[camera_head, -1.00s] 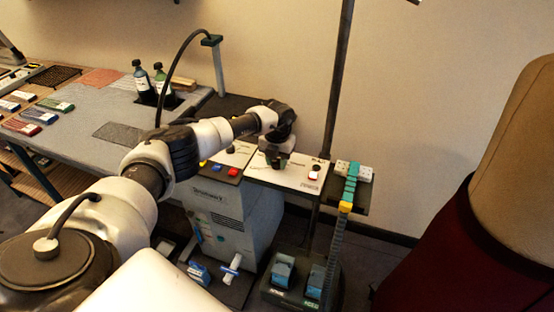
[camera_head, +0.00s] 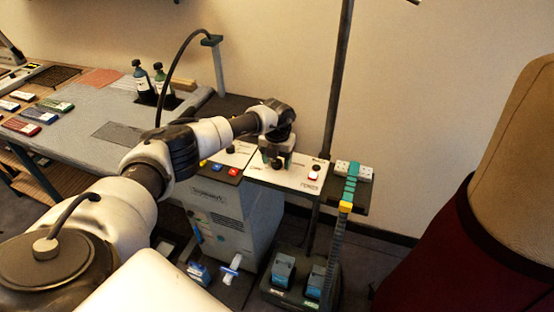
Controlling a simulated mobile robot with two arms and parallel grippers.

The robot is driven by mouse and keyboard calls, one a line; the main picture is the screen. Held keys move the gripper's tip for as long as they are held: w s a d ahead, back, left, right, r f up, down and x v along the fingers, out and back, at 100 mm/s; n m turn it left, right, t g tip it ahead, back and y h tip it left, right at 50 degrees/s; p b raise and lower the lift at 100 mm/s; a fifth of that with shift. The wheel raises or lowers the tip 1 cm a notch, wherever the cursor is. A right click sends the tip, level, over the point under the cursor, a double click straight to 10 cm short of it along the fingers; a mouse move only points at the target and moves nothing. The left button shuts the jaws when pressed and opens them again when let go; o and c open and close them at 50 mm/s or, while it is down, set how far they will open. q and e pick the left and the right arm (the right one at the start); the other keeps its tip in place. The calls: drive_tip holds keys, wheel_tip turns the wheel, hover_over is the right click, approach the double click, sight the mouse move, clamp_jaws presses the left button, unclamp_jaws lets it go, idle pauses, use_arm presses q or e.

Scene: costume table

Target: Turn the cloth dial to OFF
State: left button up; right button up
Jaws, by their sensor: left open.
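My left arm reaches across the view from the lower left. Its gripper (camera_head: 275,160) points down over the white control panel (camera_head: 296,181) and is open. The gripper is over the left part of the panel's right section and hides what lies under it; the cloth dial cannot be made out with certainty. A small dark knob (camera_head: 316,167) shows at the panel's right, above a red-and-white switch (camera_head: 313,174). The panel lettering is too small to read. My right gripper is not in view.
Blue (camera_head: 203,163) and red (camera_head: 234,171) buttons sit left of the gripper. A dark pole (camera_head: 337,95) stands behind the panel. Two bottles (camera_head: 142,80) stand on the table at left. A dress form (camera_head: 510,160) stands at right.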

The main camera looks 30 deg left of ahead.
sight(277, 161)
use_arm(q)
wheel_tip(277, 161, up, 11)
drive_tip(key=b, duration=0.2)
drive_tip(key=shift+f, duration=0.15)
idle(0.4)
